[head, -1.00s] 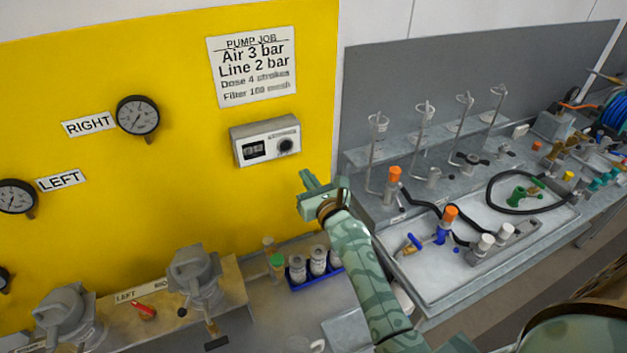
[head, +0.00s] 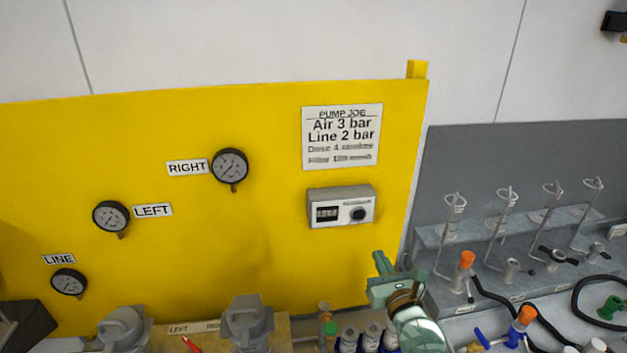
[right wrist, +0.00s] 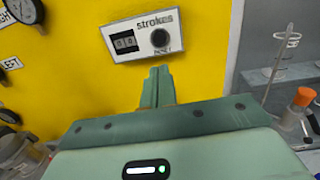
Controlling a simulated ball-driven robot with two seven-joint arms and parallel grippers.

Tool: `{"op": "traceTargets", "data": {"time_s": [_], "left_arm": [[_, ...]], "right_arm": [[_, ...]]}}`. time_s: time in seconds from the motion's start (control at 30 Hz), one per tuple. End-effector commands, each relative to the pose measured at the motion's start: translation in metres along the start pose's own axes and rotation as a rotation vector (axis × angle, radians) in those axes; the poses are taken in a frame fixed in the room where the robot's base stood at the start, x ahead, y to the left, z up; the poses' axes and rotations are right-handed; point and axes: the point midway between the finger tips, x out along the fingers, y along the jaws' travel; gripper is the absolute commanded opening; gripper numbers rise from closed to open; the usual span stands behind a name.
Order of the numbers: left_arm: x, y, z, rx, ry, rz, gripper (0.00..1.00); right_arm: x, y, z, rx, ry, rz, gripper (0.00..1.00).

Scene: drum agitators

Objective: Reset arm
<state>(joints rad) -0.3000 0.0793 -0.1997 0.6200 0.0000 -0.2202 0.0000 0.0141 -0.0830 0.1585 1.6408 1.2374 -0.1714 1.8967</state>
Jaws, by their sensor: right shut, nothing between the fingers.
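My right gripper (head: 382,265) is in front of the yellow panel (head: 260,120), below the grey stroke counter box (head: 341,207), with its fingers pointing up. In the right wrist view the gripper (right wrist: 158,75) is shut with nothing between its fingers. Its tips appear just below the counter (right wrist: 145,35), which has a small display and a dark round knob labelled RESET. I cannot tell how far the tips are from the panel. My left gripper is not in view.
Gauges labelled RIGHT (head: 230,166), LEFT (head: 111,216) and LINE (head: 69,282) hang on the panel. Grey pumps (head: 246,322) stand below. Small bottles (head: 372,337) are under my gripper. A grey rack with wire agitators (head: 507,230) and an orange-capped part (head: 467,259) stand to the right.

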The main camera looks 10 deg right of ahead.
Motion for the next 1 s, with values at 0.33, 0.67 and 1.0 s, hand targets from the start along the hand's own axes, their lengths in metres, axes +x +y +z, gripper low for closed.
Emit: {"op": "traceTargets", "data": {"time_s": [0.33,0.67,1.0], "left_arm": [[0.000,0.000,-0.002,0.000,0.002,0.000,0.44],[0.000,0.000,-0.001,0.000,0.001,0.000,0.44],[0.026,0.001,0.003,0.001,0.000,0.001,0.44]], "right_arm": [[-0.106,0.064,-0.040,-1.727,0.041,0.598,0.00],[-0.222,0.009,-0.055,2.608,0.030,-1.216,0.00],[-0.264,-0.024,-0.101,1.987,0.108,-1.225,0.00]]}}
